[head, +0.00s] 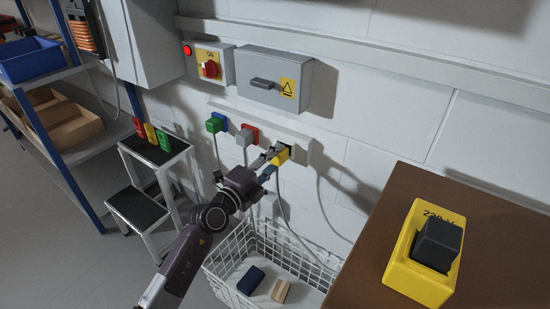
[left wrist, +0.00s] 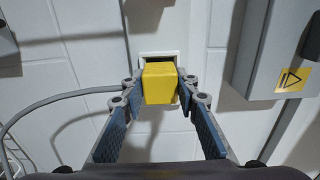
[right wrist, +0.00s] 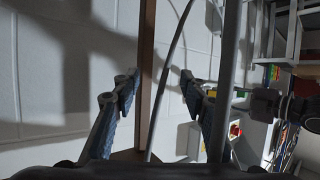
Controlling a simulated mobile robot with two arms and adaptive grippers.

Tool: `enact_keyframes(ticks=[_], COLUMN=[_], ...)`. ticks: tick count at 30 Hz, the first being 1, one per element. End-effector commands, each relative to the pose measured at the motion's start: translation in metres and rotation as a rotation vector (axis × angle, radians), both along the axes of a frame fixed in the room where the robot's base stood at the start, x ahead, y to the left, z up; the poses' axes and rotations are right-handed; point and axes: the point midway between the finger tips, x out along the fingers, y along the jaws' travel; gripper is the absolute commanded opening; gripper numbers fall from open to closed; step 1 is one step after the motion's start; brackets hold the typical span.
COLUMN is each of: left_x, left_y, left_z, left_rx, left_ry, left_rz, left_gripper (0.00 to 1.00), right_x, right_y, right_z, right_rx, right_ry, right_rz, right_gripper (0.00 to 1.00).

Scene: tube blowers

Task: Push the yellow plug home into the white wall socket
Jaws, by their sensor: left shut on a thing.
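The yellow plug (head: 281,157) is at the white wall socket (head: 302,150), at the right end of a row on the wall. My left gripper (head: 273,158) is shut on the plug. In the left wrist view the plug (left wrist: 159,84) sits between the two fingertips (left wrist: 159,88), straight in front of the socket, whose white rim (left wrist: 158,54) shows above it.
A green plug (head: 214,125) and a grey plug (head: 244,137) are in the same row. A wire basket (head: 215,262) stands below. A grey box (head: 285,78) is on the wall above. A brown tabletop (head: 390,215) with a yellow 230 V box (head: 402,262) is at right.

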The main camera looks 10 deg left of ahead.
Motion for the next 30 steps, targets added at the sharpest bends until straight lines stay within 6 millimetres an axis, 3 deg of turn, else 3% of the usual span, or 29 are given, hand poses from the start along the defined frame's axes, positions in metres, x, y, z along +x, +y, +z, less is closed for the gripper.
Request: enact_keyframes(ticks=[30], left_x=[0.001], left_y=[0.002], left_z=[0.001], left_rx=[-0.002], left_ry=[-0.006], left_rz=[0.001], left_gripper=[0.00], right_x=[-0.014], right_y=[-0.006], right_z=[-0.022], right_rx=[-0.023], right_ry=[0.102], right_rz=[-0.008], right_gripper=[0.40])
